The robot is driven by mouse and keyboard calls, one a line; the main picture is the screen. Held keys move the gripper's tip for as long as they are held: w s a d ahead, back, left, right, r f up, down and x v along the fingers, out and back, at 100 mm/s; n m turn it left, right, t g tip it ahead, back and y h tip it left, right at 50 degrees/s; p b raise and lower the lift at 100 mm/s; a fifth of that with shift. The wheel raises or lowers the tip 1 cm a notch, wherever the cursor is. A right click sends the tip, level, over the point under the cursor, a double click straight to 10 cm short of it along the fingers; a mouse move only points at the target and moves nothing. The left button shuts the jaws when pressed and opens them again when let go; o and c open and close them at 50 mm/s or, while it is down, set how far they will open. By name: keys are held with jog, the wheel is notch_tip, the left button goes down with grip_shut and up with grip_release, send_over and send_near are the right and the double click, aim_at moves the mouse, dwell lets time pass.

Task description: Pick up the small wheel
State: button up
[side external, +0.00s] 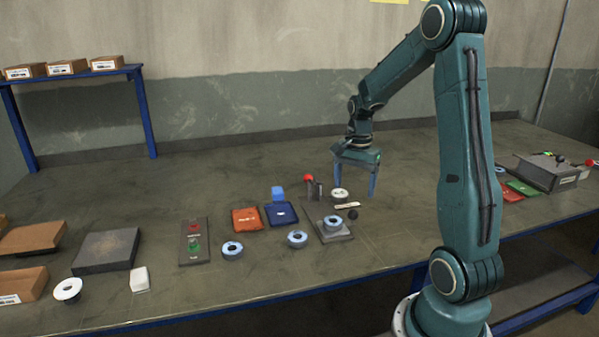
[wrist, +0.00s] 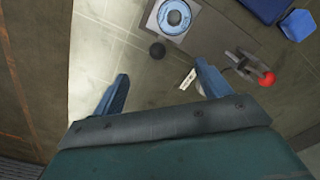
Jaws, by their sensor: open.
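Several flap discs that look like wheels lie about; I cannot tell which is the small wheel. One blue-rimmed disc (side external: 332,222) lies on a square grey plate (side external: 334,237); it also shows at the top of the wrist view (wrist: 174,17). Two more blue-rimmed discs (side external: 232,250) (side external: 297,239) lie on the bench to its left. A whiter disc (side external: 340,195) shows by my gripper's left finger in the side view. My gripper (side external: 355,191) is open, pointing down, with nothing between its fingers (wrist: 162,70).
A red-knobbed lever (side external: 309,179), a dark ball (side external: 353,214) and a small pale label (side external: 347,205) are close to my gripper. A grey box (side external: 546,172) stands at right.

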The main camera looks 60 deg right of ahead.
jog(key=n, duration=0.4)
jog(key=shift+w+a+r, duration=0.15)
jog(key=shift+w+r, duration=0.05)
jog(key=shift+r, duration=0.1)
jog(key=r+n, duration=0.1)
jog(key=n, duration=0.7)
jog(key=w+a+r+n, duration=0.1)
jog(key=n, duration=0.8)
jog(key=w+a+r+n+y, duration=0.1)
jog(key=n, duration=0.8)
jog(key=shift+a+r+t, duration=0.1)
jog(key=shift+r+t, duration=0.3)
send_over(334, 216)
jog(key=s+a, duration=0.1)
jog(key=shift+s+a+f, duration=0.1)
jog(key=shift+f, duration=2.05)
jog(key=shift+a+f, duration=0.1)
jog(key=shift+f, duration=2.05)
jog(key=shift+f, duration=0.1)
jog(key=shift+w+a+f, duration=0.15)
jog(key=shift+f, duration=1.1)
jog(key=shift+w+a+f, duration=0.1)
jog(key=shift+a+f, duration=0.05)
jog(key=shift+f, duration=1.05)
